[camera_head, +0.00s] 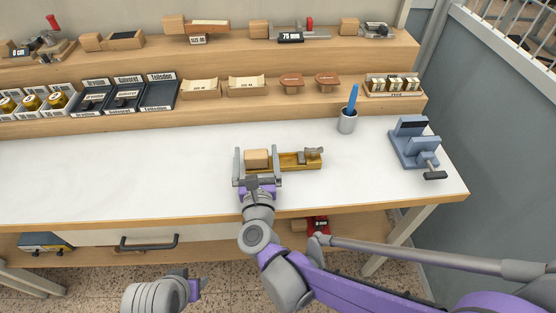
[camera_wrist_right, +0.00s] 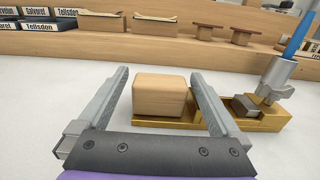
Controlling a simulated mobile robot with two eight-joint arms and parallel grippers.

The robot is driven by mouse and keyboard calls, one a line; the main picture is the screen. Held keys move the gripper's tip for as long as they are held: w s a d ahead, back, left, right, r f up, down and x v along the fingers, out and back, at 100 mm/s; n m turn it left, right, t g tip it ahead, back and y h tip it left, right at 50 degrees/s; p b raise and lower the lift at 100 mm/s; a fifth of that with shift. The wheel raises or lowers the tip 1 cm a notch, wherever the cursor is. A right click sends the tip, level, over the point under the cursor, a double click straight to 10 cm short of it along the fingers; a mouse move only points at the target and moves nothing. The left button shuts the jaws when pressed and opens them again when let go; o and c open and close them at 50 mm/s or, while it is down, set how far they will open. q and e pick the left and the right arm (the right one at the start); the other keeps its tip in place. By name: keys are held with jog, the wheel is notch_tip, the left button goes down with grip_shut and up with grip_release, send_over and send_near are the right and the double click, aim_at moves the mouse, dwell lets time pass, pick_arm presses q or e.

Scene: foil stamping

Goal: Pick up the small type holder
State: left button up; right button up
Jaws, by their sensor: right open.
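The small type holder (camera_head: 300,162) lies on the white tabletop, a brass tray with a wooden block handle (camera_head: 256,157) at its left end and a grey clamp piece at its right end. My right gripper (camera_head: 258,152) is open, with one finger on each side of the wooden block. In the right wrist view the block (camera_wrist_right: 160,96) sits between the spread fingers, with gaps on both sides; the brass body (camera_wrist_right: 262,121) extends right. What seems to be my left gripper (camera_head: 190,286) shows at the bottom, below the table edge; its jaws are unclear.
A cup (camera_head: 347,122) with a blue tool stands behind the holder to the right. A blue-grey vise (camera_head: 414,142) is at the right end. Stepped wooden shelves (camera_head: 225,106) with trays and other holders line the back. The tabletop's left side is clear.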

jog(key=w, duration=0.3)
jog(key=shift+w, duration=0.1)
grip_shut()
dwell(0.4)
